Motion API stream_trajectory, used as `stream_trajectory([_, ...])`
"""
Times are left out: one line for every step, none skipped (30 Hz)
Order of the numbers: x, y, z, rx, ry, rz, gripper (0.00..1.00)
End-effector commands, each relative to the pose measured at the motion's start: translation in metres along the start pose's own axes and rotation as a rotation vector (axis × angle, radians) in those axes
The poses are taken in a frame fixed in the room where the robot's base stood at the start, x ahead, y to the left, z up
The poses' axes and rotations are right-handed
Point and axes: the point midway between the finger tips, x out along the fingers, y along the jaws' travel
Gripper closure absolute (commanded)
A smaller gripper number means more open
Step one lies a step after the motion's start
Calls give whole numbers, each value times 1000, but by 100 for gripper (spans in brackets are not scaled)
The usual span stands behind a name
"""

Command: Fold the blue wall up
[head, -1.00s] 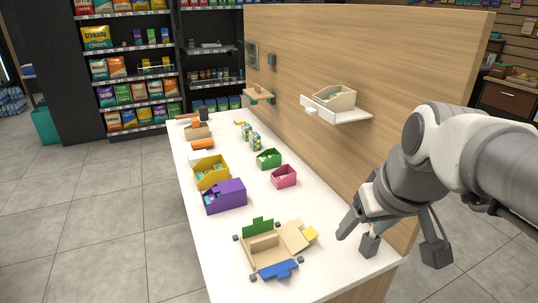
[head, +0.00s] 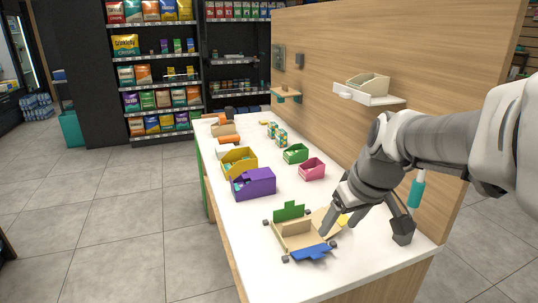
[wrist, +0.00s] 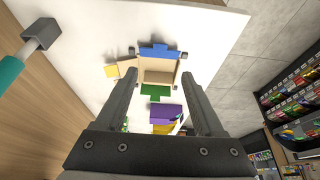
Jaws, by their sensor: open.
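A partly folded carton has a beige base (head: 297,236) on the white counter. Its blue wall (head: 313,252) lies folded outward at the near side, flat or nearly flat. Its green wall (head: 289,212) stands at the far side. A beige flap with a yellow tab (head: 343,220) spreads to the right, partly hidden by my gripper (head: 332,222). The wrist view shows the blue wall (wrist: 160,51) beyond my fingertips and the green wall (wrist: 155,91) between the fingers. My gripper (wrist: 158,77) is open and empty above the carton.
Small dark blocks sit around the carton. Purple (head: 254,184), yellow and pink (head: 312,169) boxes stand behind. A wooden panel (head: 400,50) with a shelf bounds the right.

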Motion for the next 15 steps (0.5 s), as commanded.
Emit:
stream_trajectory([16, 0, 2, 0, -5, -2, 30])
stream_trajectory([23, 0, 2, 1, -5, -3, 30])
stream_trajectory([32, 0, 3, 1, -4, -2, 30])
stream_trajectory([39, 0, 3, 2, -5, -3, 30])
stream_trajectory([45, 0, 3, 1, -5, -3, 30])
stream_trajectory([54, 0, 3, 1, -5, -3, 30])
stream_trajectory([61, 0, 3, 1, -5, -3, 30])
stream_trajectory([67, 0, 3, 1, -4, -2, 30])
stream_trajectory([76, 0, 3, 1, -5, -3, 30])
stream_trajectory([82, 0, 3, 0, -4, -2, 30])
stream_trajectory([89, 0, 3, 0, -5, -2, 30])
stream_trajectory([97, 0, 2, 1, -4, -2, 30])
stream_trajectory([102, 0, 2, 1, -4, -2, 30])
stream_trajectory([108, 0, 2, 1, -4, -2, 30])
stream_trajectory([114, 0, 2, 1, -3, -1, 30])
